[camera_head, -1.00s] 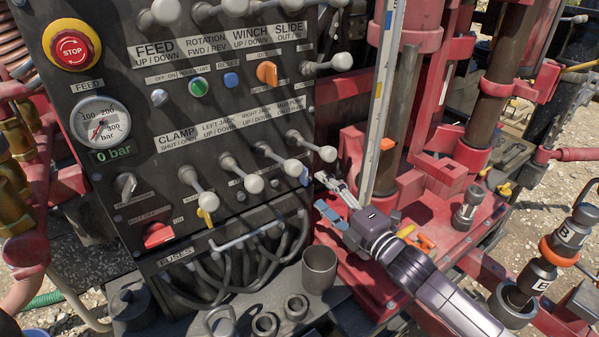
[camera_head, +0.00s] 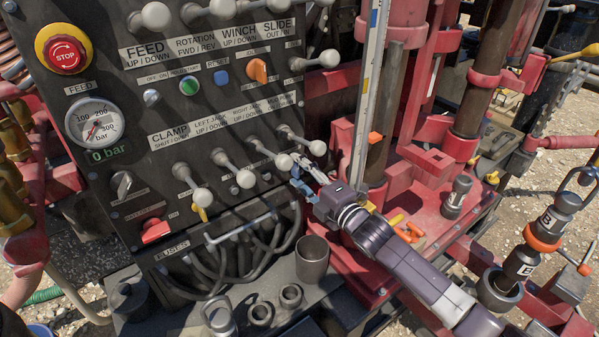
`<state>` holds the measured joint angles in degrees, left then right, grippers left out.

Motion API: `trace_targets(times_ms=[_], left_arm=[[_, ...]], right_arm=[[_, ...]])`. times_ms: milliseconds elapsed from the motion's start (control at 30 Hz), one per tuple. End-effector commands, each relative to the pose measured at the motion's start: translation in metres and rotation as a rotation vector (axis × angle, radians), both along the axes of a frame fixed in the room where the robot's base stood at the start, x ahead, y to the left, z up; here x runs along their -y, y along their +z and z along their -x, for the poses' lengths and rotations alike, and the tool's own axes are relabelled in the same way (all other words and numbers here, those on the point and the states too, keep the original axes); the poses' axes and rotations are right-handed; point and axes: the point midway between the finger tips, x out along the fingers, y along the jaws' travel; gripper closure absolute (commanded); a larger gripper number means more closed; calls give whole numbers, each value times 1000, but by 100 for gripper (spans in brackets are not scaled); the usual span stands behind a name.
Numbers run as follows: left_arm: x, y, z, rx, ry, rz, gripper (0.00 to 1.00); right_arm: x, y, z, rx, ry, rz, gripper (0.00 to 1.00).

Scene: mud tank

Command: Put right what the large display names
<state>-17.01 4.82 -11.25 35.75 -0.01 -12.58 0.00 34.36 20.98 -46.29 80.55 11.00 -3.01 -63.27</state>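A black control panel (camera_head: 122,95) carries labelled levers, buttons and a gauge. Its lower lever row reads clamp, left jack, right jack and a partly blurred last label. My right gripper (camera_head: 296,172) is at the right end of this row, fingers apart, pointing up-left. Its fingertips are close beside the right jack lever's knob (camera_head: 284,161) and below the last lever's knob (camera_head: 317,148); I cannot tell whether they touch. The small panel display (camera_head: 109,154) reads 0 bar. The large display and my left gripper are not in view.
A red stop button (camera_head: 65,55), a red switch (camera_head: 155,231) and a black selector (camera_head: 122,183) are on the panel. A dark cup (camera_head: 312,259) and several rings stand on the ledge below. The red drill mast (camera_head: 395,95) stands close on the right.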

Motion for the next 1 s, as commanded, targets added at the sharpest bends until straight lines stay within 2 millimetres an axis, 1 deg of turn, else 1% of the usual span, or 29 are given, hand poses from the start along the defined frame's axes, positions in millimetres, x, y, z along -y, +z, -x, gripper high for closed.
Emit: trace_targets(times_ms=[33, 67, 300, 400, 600, 867, 900, 1000], left_arm=[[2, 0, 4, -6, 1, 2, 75], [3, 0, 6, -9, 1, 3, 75], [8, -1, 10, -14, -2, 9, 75], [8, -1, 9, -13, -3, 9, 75], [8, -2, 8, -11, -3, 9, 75], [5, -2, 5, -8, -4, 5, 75], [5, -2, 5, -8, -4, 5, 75], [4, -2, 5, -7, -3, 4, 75]], right_arm=[[0, 0, 0, 0, 0, 0, 56], [0, 0, 0, 0, 0, 0, 59], [0, 0, 0, -1, -1, 1, 85], [1, -1, 0, -9, -1, -11, 85], [1, -1, 0, -68, -2, -92, 85], [1, -1, 0, -76, -2, -101, 85], [1, -1, 0, -75, -2, -100, 60], [1, -1, 0, -75, -2, -100, 49]])
